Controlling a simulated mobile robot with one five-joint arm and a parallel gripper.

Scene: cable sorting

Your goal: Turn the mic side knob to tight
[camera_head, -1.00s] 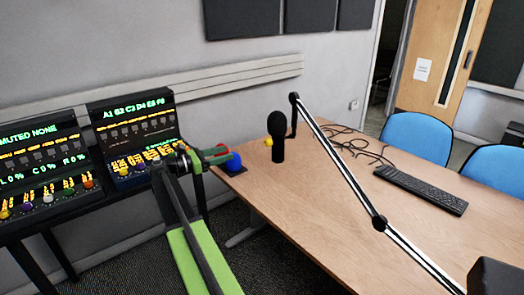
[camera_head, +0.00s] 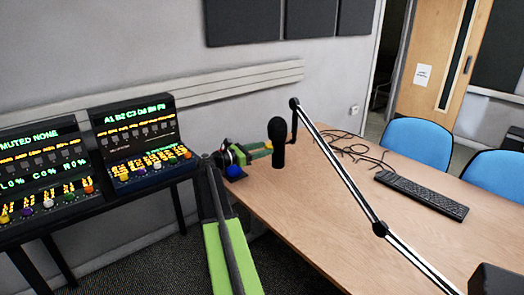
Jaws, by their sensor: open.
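The black microphone (camera_head: 278,142) stands upright near the left side of the wooden table, at the end of the boom arm. Its small yellow side knob (camera_head: 268,144) faces left and is only partly visible. My gripper (camera_head: 262,149) is open, with its tips close to the knob on the microphone's left. I cannot tell whether the tips touch the knob or lie around it. The knob's turn position is too small to read.
A blue dome (camera_head: 237,159) on a dark base sits at the table's left corner, below my gripper. The boom arm (camera_head: 340,165) slants across the table (camera_head: 330,225). Cables (camera_head: 350,146) and a keyboard (camera_head: 420,194) lie right. Two lit consoles (camera_head: 140,140) stand left.

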